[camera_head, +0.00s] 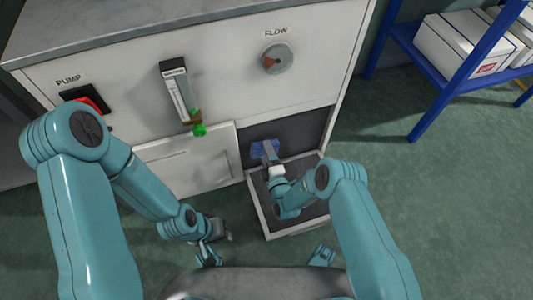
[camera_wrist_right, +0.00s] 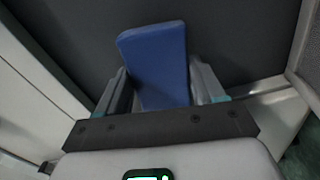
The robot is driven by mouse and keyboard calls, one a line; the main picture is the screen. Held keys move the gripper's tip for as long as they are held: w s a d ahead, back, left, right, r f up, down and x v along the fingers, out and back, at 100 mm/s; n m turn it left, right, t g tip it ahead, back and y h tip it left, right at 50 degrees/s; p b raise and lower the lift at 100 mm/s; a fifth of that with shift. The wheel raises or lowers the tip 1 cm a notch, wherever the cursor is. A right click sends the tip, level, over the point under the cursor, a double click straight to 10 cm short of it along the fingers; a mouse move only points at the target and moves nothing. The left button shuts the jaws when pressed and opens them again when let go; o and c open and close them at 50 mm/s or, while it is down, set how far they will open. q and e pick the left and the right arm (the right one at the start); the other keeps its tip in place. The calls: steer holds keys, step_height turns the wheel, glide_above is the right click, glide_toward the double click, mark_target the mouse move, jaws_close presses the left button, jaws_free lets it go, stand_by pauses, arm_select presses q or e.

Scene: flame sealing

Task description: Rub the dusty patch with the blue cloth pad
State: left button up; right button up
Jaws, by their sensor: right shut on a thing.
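The blue cloth pad (camera_head: 257,149) is in my right gripper (camera_head: 268,152), in front of the dark recess (camera_head: 312,132) above the open drawer. In the right wrist view the pad (camera_wrist_right: 158,62) stands upright between the two fingers (camera_wrist_right: 160,90), which are shut on it. A dark grey surface (camera_wrist_right: 235,35) lies behind the pad; I cannot tell whether the pad touches it. I cannot make out a distinct dusty patch. My left gripper (camera_head: 212,250) hangs low in front of the cabinet, and its fingers are too small to read.
The white cabinet (camera_head: 225,75) carries a red pump switch (camera_head: 86,101), a flow meter (camera_head: 176,92) with a green knob (camera_head: 199,130), and a flow dial (camera_head: 277,59). The open drawer (camera_head: 258,207) juts out below my right arm. A blue shelf (camera_head: 430,112) holds white boxes (camera_head: 455,47).

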mark_target(277, 149)
steer(key=shift+p+x, duration=0.55)
steer(key=shift+x, duration=0.35)
steer(key=shift+d, duration=0.1)
steer(key=shift+w+d, duration=0.25)
steer(key=shift+d, duration=0.7)
steer(key=shift+w+d, duration=0.3)
steer(key=shift+d, duration=0.65)
steer(key=shift+b, duration=0.4)
steer(key=shift+a, duration=0.55)
steer(key=shift+s+a+r, duration=0.1)
steer(key=shift+a, duration=0.35)
steer(key=shift+s+a+r, duration=0.1)
steer(key=shift+a, duration=0.3)
steer(key=shift+s+a+p, duration=0.1)
steer(key=shift+a+p, duration=0.4)
steer(key=shift+a, duration=0.2)
steer(key=shift+c, duration=0.3)
